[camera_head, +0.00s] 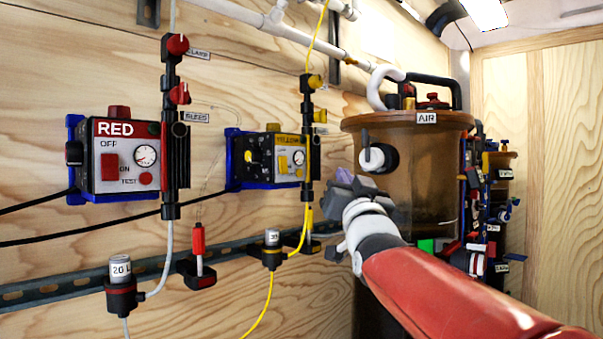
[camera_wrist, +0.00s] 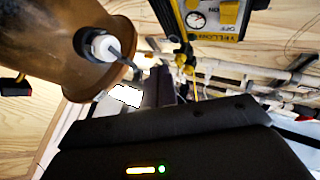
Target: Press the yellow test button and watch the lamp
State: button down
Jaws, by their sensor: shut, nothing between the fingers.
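The yellow control box (camera_head: 259,158) is mounted on the wooden wall, with a gauge, a yellow switch and a blue backing frame. A yellow dome-shaped lamp (camera_head: 273,127) sits on its top edge and does not look clearly lit. The test button is too small to make out surely. The box also shows upside down and cut off at the top of the wrist view (camera_wrist: 226,12). My gripper (camera_head: 350,188) is shut and empty, to the right of the box and in front of the brown tank, apart from the box as far as I can tell.
A brown AIR tank (camera_head: 428,165) with a white fitting stands behind my gripper. The RED control box (camera_head: 120,155) is on the wall at left. Vertical valve pipes (camera_head: 308,130), a yellow hose (camera_head: 267,305) and a grey rail (camera_head: 60,287) crowd the wall.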

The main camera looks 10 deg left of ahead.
jog(key=p, duration=0.5)
send_near(304, 167)
notch_tip(304, 167, up, 3)
jog(key=w+d, duration=0.1)
jog(key=w, duration=0.1)
jog(key=shift+w+a+f, duration=0.15)
jog(key=shift+w+a, duration=0.4)
jog(key=shift+w, duration=0.15)
dwell(0.9)
jog(key=shift+w+a, duration=0.25)
jog(key=shift+a, duration=0.1)
jog(key=shift+w+a, duration=0.25)
jog(key=shift+a, duration=0.05)
dwell(0.6)
jog(key=shift+d, duration=0.1)
jog(key=shift+s+d+b, duration=0.55)
jog(key=shift+b, duration=0.25)
